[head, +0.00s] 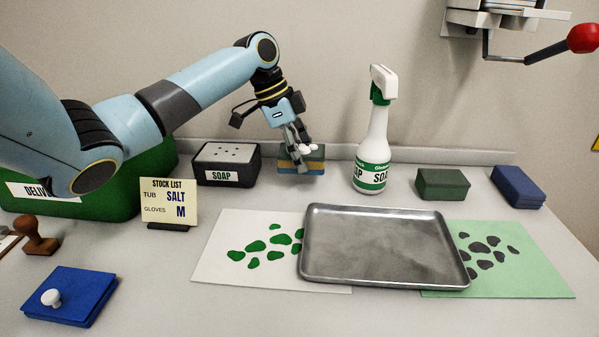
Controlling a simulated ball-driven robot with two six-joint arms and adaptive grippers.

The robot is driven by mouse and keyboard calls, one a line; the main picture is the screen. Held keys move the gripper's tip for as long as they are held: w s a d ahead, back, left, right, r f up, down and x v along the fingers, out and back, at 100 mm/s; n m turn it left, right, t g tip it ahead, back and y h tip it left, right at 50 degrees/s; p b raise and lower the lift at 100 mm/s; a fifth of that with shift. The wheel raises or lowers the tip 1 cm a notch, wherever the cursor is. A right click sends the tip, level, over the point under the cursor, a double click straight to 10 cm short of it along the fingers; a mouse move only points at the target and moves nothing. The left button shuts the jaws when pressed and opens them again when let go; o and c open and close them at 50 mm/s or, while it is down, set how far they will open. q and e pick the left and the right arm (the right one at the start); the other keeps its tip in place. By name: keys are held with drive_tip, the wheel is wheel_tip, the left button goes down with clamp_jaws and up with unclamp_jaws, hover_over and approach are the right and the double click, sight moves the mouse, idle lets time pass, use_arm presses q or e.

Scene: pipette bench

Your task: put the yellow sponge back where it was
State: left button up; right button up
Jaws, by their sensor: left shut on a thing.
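A small block (301,164) with a dark green top, a yellow band and a blue lower part is on the bench near the back wall, between the soap box and the spray bottle. The yellow band is the only yellow, sponge-like thing I see; whether the layers are separate pieces I cannot tell. My left gripper (306,148) reaches down from above and is shut at the block's top. Small white parts show at its fingertips, and the fingers hide part of the block. My right gripper is not in view.
A soap box (226,177) stands left of the block, a spray bottle (372,150) right of it. Green (443,184) and blue (517,186) blocks lie farther right. A metal tray (385,245) overlaps white (225,263) and green (530,275) sheets in front.

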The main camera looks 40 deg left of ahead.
use_arm(q)
drive_tip(key=shift+a+f, duration=0.1)
drive_tip(key=shift+f, duration=0.2)
wheel_tip(320, 180, down, 4)
drive_tip(key=shift+r, duration=0.25)
drive_tip(key=shift+a, duration=0.1)
drive_tip(key=shift+f, duration=0.1)
drive_tip(key=o, duration=1.2)
drive_tip(key=shift+o, duration=0.2)
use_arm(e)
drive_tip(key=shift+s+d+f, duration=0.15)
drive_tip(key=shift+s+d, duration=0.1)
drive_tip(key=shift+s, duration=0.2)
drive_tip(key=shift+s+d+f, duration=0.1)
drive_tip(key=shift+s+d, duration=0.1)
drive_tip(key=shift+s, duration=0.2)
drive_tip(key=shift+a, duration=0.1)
